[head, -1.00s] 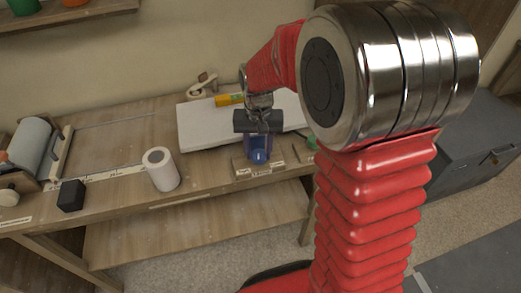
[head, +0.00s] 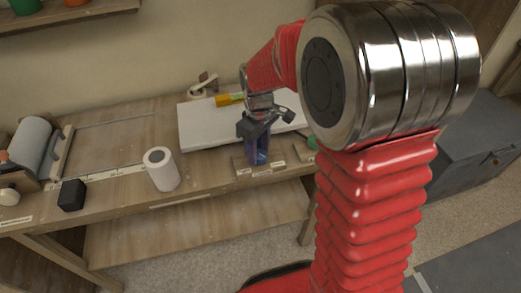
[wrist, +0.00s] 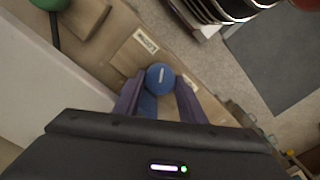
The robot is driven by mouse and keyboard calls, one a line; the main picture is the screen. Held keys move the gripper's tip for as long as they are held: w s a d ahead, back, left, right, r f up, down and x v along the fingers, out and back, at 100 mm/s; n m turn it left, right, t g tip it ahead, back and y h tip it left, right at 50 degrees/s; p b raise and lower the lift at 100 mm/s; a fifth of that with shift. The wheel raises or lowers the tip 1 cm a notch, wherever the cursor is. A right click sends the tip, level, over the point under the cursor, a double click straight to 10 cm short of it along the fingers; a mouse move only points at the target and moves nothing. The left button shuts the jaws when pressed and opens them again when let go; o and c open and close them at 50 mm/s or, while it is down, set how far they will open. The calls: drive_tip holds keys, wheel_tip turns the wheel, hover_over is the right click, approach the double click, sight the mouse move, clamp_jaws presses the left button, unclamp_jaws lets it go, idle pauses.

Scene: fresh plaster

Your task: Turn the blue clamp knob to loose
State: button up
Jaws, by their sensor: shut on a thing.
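The blue clamp knob (wrist: 160,75) is round with a short pale mark on top. In the wrist view it sits between the two fingers of my gripper (wrist: 161,83), which is shut on it. In the head view my gripper (head: 259,156) points down at the front edge of the bench, and its fingers largely hide the knob. A small label plate (wrist: 146,40) lies beside the knob; its text is too small to read surely.
A white board (head: 205,125) lies behind the gripper, with a yellow-orange item (head: 226,100) on it. A green knob (head: 312,142) is to the right. A white roll (head: 160,169) and a black block (head: 71,195) stand to the left on the bench (head: 115,195).

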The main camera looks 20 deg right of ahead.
sight(260, 154)
drive_tip(key=shift+s+f+n, duration=0.15)
drive_tip(key=shift+s+n, duration=0.05)
drive_tip(key=shift+n, duration=0.7)
drive_tip(key=shift+d, duration=0.1)
drive_tip(key=o, duration=0.8)
drive_tip(key=shift+c, duration=0.2)
drive_tip(key=shift+w+r, duration=0.1)
drive_tip(key=shift+r, duration=3.95)
